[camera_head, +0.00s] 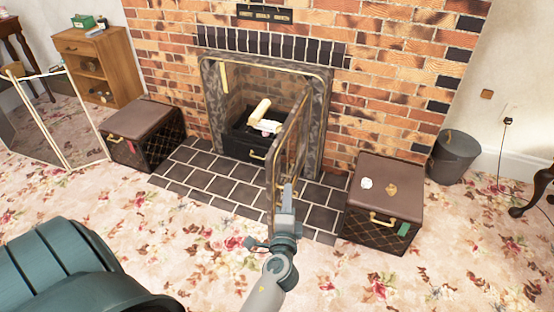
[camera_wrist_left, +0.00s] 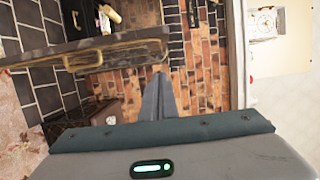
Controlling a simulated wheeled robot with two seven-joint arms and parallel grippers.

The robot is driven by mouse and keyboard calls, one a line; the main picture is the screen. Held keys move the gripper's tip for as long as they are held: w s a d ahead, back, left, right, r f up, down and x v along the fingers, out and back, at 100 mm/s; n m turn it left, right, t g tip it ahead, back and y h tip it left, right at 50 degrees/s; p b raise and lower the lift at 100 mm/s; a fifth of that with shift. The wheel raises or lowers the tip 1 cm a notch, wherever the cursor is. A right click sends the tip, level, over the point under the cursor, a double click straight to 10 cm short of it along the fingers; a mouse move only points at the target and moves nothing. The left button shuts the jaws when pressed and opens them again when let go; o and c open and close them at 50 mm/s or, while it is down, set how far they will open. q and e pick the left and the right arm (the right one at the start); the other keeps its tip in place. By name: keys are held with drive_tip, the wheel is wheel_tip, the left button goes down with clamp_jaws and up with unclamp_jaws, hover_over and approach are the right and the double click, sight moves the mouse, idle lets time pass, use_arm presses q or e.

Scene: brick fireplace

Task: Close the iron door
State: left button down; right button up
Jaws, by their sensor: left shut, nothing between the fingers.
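The iron door (camera_head: 287,150), a dark panel with brass-coloured trim, stands open at the brick fireplace. It is joined at the right side of the opening and swung out over the tiled hearth. In the left wrist view the door (camera_wrist_left: 105,52) reaches in from the left, just beyond my fingers. My left gripper (camera_head: 288,192) is shut and empty, at the right side of the door near its free edge. Its closed fingers also show in the left wrist view (camera_wrist_left: 158,97). I cannot tell whether they touch the door. My right gripper is not in view.
The firebox holds a black grate (camera_head: 245,145) with logs. Brown trunks stand left (camera_head: 146,132) and right (camera_head: 383,200) of the hearth (camera_head: 205,180). A dark bucket (camera_head: 454,157) is at the right wall. A folding screen (camera_head: 52,120) stands left. Patterned carpet in front is clear.

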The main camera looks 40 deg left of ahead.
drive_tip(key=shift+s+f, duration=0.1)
use_arm(q)
drive_tip(key=shift+a, duration=0.1)
